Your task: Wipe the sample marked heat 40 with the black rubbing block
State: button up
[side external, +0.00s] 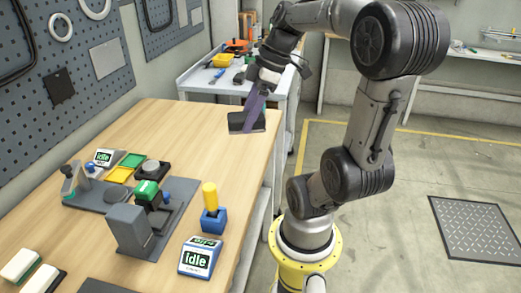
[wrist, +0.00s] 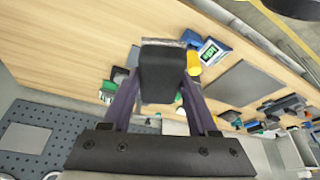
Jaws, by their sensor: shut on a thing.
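My gripper (side external: 252,112) has purple fingers and is shut on the black rubbing block (side external: 237,123), at the far right end of the wooden table. In the wrist view the black block (wrist: 162,75) sits between the two fingers (wrist: 160,92), with a thin greyish strip along its far edge. In the side view the block appears above the tabletop; I cannot tell whether it touches anything. No marking reading heat 40 is legible in either view, so I cannot tell which thing is that sample.
Grey fixtures (side external: 127,230) with green and yellow pads stand mid-table. A yellow-handled tool (side external: 210,197) stands in a blue holder near an "idle" display (side external: 199,258). White-topped blocks (side external: 20,264) lie at lower left. The wooden table (side external: 170,125) is clear around its far half.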

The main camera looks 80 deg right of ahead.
aim_at(149, 166)
jog(key=w+d+r+n+g+y, duration=0.1)
jog(key=w+d+n, duration=0.3)
jog(key=w, duration=0.5)
jog(key=w+d+r+n+y, duration=0.1)
jog(key=w+d+n, duration=0.1)
jog(key=w+d, duration=0.5)
jog(key=w+a+f+n, duration=0.1)
jog(key=w+a+f, duration=0.1)
jog(key=w+f, duration=0.3)
jog(key=w+a+f+n+g, duration=0.1)
jog(key=w+a+f, duration=0.1)
jog(key=w+f, duration=0.3)
jog(key=w+a+f+n, duration=0.1)
jog(key=w+a+f, duration=0.1)
jog(key=w+f, duration=0.2)
jog(key=shift+w+a+f, duration=0.15)
jog(key=shift+w+f, duration=0.05)
jog(key=shift+w, duration=0.35)
jog(key=shift+w+a+f, duration=0.15)
jog(key=shift+w+f, duration=0.05)
jog(key=shift+w, duration=0.35)
jog(key=shift+w+a+f+n+g, duration=0.1)
jog(key=shift+a+f+n+g, duration=0.05)
jog(key=shift+a+n+g, duration=0.2)
jog(key=shift+f, duration=0.1)
